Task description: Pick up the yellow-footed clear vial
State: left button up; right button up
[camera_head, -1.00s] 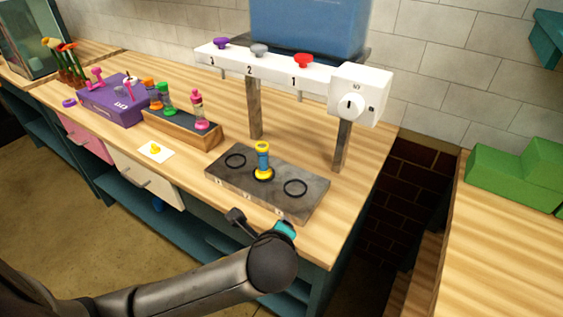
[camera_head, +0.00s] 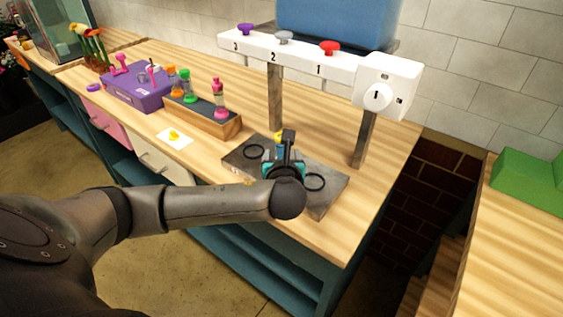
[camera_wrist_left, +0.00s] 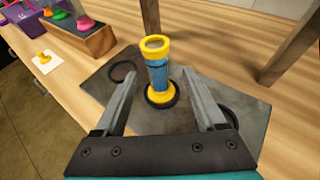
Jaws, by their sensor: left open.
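The yellow-footed clear vial (camera_wrist_left: 157,76) stands upright on the grey slab (camera_wrist_left: 98,72), inside the middle black ring. It has a yellow rim and foot, and its body looks blue. In the head view the vial (camera_head: 279,138) is mostly hidden behind my left gripper (camera_head: 287,150). In the left wrist view my left gripper (camera_wrist_left: 158,100) is open, its two fingers pointing toward the vial, one on each side. The fingers look apart from the vial. My right gripper is not in view.
A white dispenser rail (camera_head: 300,60) on posts, with purple, grey and red knobs, stands behind the slab (camera_head: 328,195). A wooden rack (camera_head: 215,120) with several coloured vials, a purple box (camera_head: 135,95) and a white card (camera_head: 174,139) lie to the left.

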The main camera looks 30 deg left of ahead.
aim_at(281, 147)
pick_arm(q)
jog(key=shift+b+x, duration=0.85)
jog(key=shift+x, duration=2.4)
jog(key=shift+s+f, duration=0.1)
grip_shut()
